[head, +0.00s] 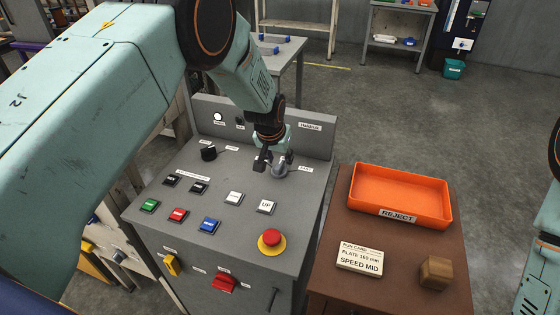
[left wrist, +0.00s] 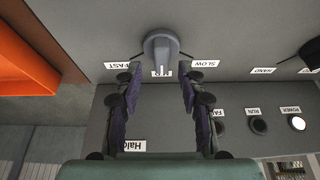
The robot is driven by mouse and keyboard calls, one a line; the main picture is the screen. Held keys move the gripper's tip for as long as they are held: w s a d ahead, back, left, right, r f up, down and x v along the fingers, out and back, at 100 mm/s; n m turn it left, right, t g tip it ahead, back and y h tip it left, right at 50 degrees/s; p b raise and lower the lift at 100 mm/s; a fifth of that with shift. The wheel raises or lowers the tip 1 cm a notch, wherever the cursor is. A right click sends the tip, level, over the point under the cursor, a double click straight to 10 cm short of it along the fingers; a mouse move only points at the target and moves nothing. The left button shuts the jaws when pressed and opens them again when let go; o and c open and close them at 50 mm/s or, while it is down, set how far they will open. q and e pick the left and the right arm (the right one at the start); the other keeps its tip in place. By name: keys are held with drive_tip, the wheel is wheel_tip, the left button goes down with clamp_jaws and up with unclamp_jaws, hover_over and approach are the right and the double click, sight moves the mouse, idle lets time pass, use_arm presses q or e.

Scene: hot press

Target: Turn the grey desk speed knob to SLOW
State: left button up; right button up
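The grey speed knob (head: 279,171) is at the back right of the grey desk. It also shows in the left wrist view (left wrist: 160,46), between the labels FAST (left wrist: 124,65) and SLOW (left wrist: 205,63). Its grip bar points at a partly covered middle label, which seems to read MID. My left gripper (head: 273,160) is over the knob, pointing down. In the left wrist view, its two fingers (left wrist: 159,82) are apart, one to each side of the bar's line, with a gap between. I cannot tell whether they touch the knob. My right gripper is out of view.
The desk (head: 235,175) carries several push buttons, a black knob (head: 208,153) and a red stop button (head: 271,240). An upright panel (head: 310,140) stands behind. At right, a brown table holds an orange REJECT tray (head: 398,215), a card (head: 360,259) reading SPEED MID and a brown block (head: 436,272).

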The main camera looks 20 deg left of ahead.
use_arm(q)
drive_tip(key=shift+x, duration=0.75)
drive_tip(key=shift+w+a+f, duration=0.15)
drive_tip(key=shift+a+f, duration=0.15)
drive_tip(key=shift+f, duration=0.15)
drive_tip(key=shift+d+r, duration=0.1)
drive_tip(key=shift+d, duration=0.25)
drive_tip(key=shift+c, duration=1.8)
drive_tip(key=shift+a, duration=0.25)
drive_tip(key=c, duration=0.5)
drive_tip(key=shift+d, duration=0.15)
clamp_jaws()
